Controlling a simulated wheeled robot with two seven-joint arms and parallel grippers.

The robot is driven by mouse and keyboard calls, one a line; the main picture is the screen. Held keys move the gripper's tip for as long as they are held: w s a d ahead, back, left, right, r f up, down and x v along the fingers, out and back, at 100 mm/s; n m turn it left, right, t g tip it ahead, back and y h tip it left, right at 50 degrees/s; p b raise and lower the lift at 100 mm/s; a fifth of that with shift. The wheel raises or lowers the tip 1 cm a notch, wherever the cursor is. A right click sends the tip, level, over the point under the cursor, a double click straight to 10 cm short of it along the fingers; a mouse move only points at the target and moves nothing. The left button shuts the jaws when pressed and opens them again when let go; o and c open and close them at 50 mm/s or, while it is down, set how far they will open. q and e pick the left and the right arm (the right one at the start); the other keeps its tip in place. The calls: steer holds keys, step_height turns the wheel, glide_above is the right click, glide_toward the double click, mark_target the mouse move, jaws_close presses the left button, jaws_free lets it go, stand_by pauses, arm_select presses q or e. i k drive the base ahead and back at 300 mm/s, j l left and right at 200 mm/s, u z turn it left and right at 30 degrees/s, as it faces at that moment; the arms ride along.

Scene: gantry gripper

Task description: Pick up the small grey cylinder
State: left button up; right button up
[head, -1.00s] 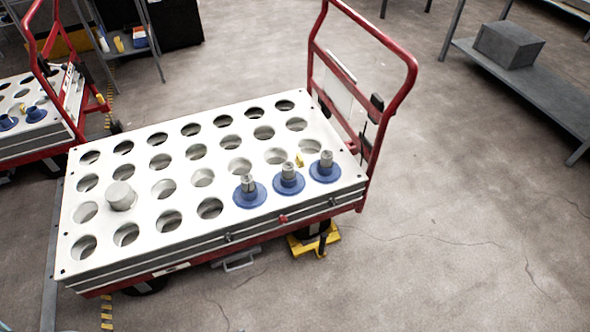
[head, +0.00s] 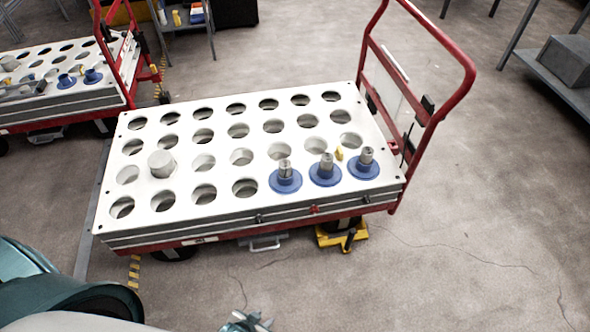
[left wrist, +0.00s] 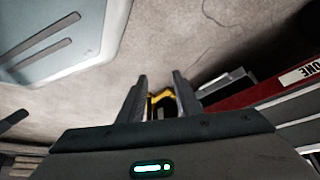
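A small grey cylinder (head: 162,164) stands upright in a hole near the left end of a white perforated tray top (head: 222,115) on a red cart. Its top sticks up above the plate and nothing touches it. My left gripper (head: 247,322) shows only in part at the bottom edge, in front of the cart and well apart from the cylinder. In the left wrist view its two fingers (left wrist: 160,76) are spread with nothing between them. The cylinder is not visible in the left wrist view. My right gripper is not in view.
Blue flanged parts with grey tops (head: 325,171) sit in the tray's front right holes, with a small yellow piece (head: 339,153) nearby. The cart's red handle (head: 468,80) rises at right. A second cart (head: 60,90) stands at left. Open floor lies in front and right.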

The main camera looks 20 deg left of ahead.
mark_target(285, 164)
steer(key=i+u, duration=0.1)
steer(key=i, duration=1)
steer(key=u, duration=1.45)
